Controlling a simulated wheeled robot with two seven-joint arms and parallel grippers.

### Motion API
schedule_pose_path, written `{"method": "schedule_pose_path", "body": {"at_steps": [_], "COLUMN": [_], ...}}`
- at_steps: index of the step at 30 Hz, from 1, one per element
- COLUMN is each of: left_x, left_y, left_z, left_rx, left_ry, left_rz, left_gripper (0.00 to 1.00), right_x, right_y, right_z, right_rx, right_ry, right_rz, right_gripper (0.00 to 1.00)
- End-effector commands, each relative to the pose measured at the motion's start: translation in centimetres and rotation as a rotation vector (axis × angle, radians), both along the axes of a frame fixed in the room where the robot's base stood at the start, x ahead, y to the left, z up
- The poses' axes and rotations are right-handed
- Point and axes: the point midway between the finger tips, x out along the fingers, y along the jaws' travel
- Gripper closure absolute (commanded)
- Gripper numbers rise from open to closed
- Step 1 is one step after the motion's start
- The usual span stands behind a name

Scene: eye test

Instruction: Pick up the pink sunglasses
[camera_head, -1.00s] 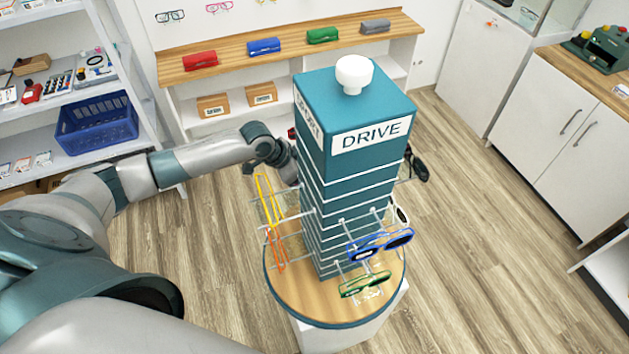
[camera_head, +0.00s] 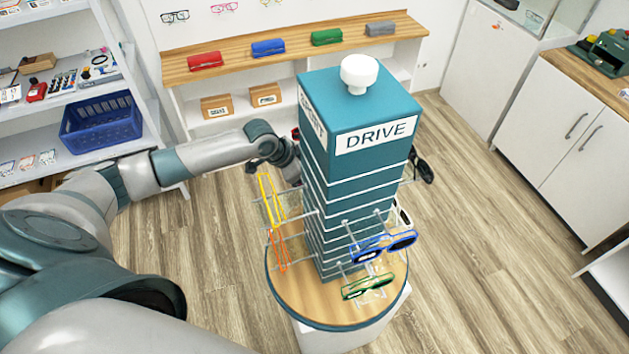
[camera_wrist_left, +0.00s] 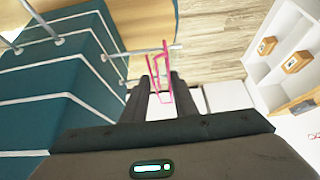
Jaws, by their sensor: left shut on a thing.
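In the left wrist view the pink sunglasses (camera_wrist_left: 167,68) stand between the dark fingers of my left gripper (camera_wrist_left: 162,82), which is shut on them. Their upper end is by a thin metal peg (camera_wrist_left: 142,51) of the teal display stand; I cannot tell whether they still touch it. In the head view the stand (camera_head: 345,178) is upright on a round wooden base. My left arm reaches to its far left side, where the stand and arm hide the pink sunglasses and fingertips. My right gripper does not show.
The stand also bears yellow glasses (camera_head: 266,200), orange glasses (camera_head: 280,262), blue glasses (camera_head: 385,248), green glasses (camera_head: 367,286) and black glasses (camera_head: 421,166). A blue basket (camera_head: 101,123) sits on the left shelf. Floor right of the stand is clear.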

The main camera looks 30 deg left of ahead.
Motion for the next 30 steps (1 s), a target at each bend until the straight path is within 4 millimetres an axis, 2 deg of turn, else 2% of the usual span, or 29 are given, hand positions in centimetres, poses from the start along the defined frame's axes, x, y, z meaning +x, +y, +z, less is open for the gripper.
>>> {"method": "schedule_pose_path", "body": {"at_steps": [2, 8, 18, 24, 30], "left_x": [0.0, -2.5, -7.9, -10.6, -12.3], "left_y": [0.0, 2.4, 7.1, 9.5, 11.1], "left_z": [-0.1, -0.3, -0.3, -0.2, 0.0], "left_rx": [0.0, 0.005, 0.006, 0.005, 0.003], "left_ry": [-0.002, 0.001, 0.003, 0.004, 0.001], "left_rz": [0.0, 0.001, -0.001, 0.001, 0.0], "left_gripper": [0.95, 0.95, 0.95, 0.95, 0.95], "right_x": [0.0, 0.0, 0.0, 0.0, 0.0], "right_y": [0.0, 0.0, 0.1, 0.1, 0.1], "right_z": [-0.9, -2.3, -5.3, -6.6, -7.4], "right_rx": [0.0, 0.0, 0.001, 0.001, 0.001], "right_ry": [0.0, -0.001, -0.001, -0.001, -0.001], "right_rz": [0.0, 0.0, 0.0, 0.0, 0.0], "right_gripper": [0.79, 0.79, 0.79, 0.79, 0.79]}}
